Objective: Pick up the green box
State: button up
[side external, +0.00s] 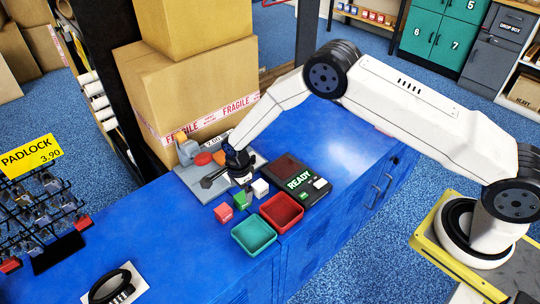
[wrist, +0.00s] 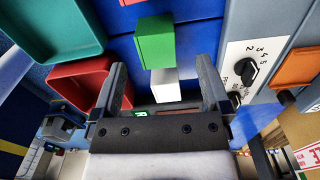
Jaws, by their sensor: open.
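The green box (side external: 240,201) stands on the blue bench top, between a red box (side external: 223,212) and a white box (side external: 260,188). In the wrist view, the green box (wrist: 155,42) is just beyond the fingertips, and the white box (wrist: 165,86) shows between the fingers. My gripper (side external: 242,181) is above the bench, behind the boxes in the side view and partly over the grey machine. Its fingers are spread in the wrist view (wrist: 160,62), with nothing gripped.
A teal tray (side external: 253,249) and a red tray (side external: 299,219) stand in front of the boxes. A dark device marked READY (side external: 317,194) is to the right. A grey machine (side external: 188,179) with a dial and large cartons (side external: 200,82) are behind.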

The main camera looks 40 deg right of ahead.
aim_at(242, 196)
jog(key=shift+s+f, duration=0.15)
jog(key=shift+f, duration=2.3)
grip_shut()
